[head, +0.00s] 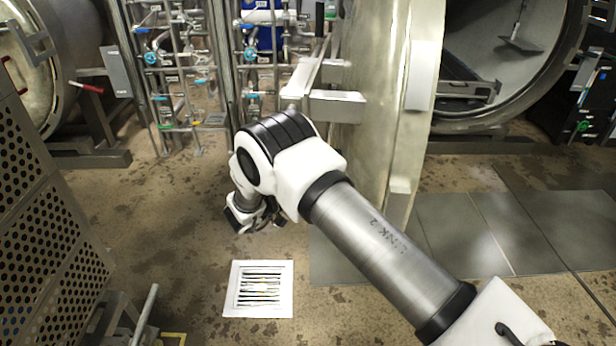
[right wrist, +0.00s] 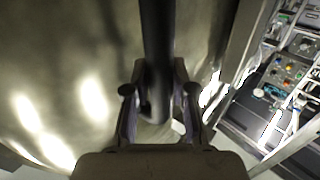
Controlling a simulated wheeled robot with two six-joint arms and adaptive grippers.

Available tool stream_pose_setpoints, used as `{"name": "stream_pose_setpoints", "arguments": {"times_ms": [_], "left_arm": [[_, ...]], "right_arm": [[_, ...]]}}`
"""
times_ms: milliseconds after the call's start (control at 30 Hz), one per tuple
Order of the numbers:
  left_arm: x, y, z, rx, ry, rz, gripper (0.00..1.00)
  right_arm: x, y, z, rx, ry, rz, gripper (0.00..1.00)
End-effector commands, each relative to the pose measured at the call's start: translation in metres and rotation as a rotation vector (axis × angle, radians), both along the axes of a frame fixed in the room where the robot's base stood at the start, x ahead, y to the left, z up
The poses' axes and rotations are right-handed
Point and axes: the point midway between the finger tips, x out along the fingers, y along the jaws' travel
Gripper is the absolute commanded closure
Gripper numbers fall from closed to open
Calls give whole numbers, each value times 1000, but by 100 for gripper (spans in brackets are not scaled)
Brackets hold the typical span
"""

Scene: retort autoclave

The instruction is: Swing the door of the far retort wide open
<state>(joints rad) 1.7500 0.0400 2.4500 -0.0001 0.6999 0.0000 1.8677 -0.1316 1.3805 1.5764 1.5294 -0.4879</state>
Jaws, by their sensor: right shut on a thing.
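The retort door (head: 370,130) is a thick pale metal disc, seen nearly edge-on in the middle of the head view. It stands swung away from the open mouth of the retort (head: 510,50) at the upper right. A metal bracket (head: 335,107) sticks out from its left face. In the right wrist view, my right gripper (right wrist: 160,95) is shut on a dark bar handle (right wrist: 157,40) in front of a shiny curved metal surface. My left gripper is not in view.
Another retort (head: 75,50) with a red-tipped lever stands at the left. Pipe racks with blue valves (head: 165,60) stand behind. A perforated crate (head: 45,220) is at the near left. A floor drain (head: 258,288) lies in front, with clear wet floor around it.

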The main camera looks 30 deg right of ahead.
Motion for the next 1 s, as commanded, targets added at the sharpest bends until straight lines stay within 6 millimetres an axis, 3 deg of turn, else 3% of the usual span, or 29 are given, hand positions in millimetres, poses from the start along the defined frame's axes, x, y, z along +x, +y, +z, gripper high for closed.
{"name": "stream_pose_setpoints", "arguments": {"times_ms": [33,233,267,300,667,767,1000], "left_arm": [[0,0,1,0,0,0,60],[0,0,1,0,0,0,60],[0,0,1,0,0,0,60],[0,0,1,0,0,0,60],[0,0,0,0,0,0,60],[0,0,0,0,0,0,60],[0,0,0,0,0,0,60]], "right_arm": [[3,-3,8,-5,-13,0,100],[4,-3,8,-3,-14,1,100],[4,-3,8,-3,-15,2,65],[4,-3,7,-3,-14,2,51],[2,3,3,-1,-6,4,50],[1,17,3,-2,-6,6,50],[-7,76,3,-2,-7,6,50]]}}
